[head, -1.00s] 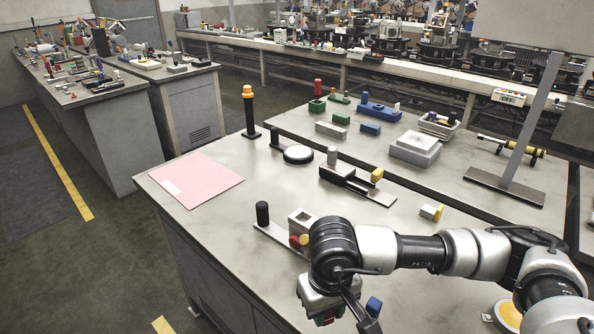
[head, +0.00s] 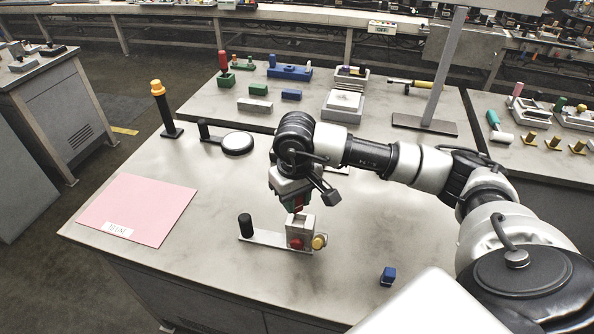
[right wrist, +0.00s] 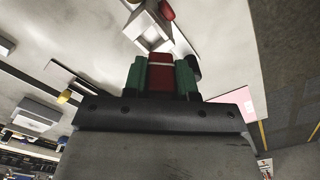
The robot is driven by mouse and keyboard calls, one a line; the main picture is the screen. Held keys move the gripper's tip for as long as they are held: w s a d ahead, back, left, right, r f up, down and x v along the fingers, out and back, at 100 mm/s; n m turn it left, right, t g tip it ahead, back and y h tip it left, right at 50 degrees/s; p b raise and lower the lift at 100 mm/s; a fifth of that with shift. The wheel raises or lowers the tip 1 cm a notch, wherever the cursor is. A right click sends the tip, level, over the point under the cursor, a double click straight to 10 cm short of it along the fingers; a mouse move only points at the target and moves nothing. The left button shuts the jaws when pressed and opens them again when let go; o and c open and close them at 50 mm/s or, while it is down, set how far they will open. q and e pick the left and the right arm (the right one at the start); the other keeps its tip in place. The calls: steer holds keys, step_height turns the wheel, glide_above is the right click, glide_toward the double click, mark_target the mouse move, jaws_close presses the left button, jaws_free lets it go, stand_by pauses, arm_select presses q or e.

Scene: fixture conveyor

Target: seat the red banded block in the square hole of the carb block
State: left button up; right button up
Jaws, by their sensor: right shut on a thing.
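The carb block (head: 303,226) is a light grey block with a square opening, on a flat plate with a black post at its left. Red and yellow knobs sit on its front. My right gripper (head: 296,205) hangs just above it, pointing down. In the right wrist view its green fingers are shut on the red banded block (right wrist: 160,78), which has a pale band across it. The square hole (right wrist: 152,36) shows beyond the block's tip there; I cannot tell whether they touch. In the head view the gripper mostly hides the red block. My left gripper is out of view.
A small blue block (head: 388,276) lies at the front right. A pink sheet (head: 137,207) lies at the left. A black post with a yellow top (head: 163,110) and a round pad (head: 238,143) stand behind. The table right of the carb block is mostly clear.

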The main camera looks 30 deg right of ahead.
steer(key=shift+w+d+r, duration=0.1)
steer(key=shift+d+r, duration=0.4)
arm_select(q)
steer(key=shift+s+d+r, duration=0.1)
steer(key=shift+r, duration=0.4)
arm_select(e)
steer(key=shift+d, duration=0.2)
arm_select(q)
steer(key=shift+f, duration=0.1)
arm_select(e)
steer(key=shift+w+a, duration=0.1)
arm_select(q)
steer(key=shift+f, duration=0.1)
arm_select(e)
steer(key=shift+f, duration=0.1)
steer(key=shift+f+b, duration=2.75)
steer(key=shift+b, duration=0.8)
arm_select(q)
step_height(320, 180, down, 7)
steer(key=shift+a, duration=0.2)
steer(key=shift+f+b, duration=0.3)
steer(key=shift+b, duration=0.05)
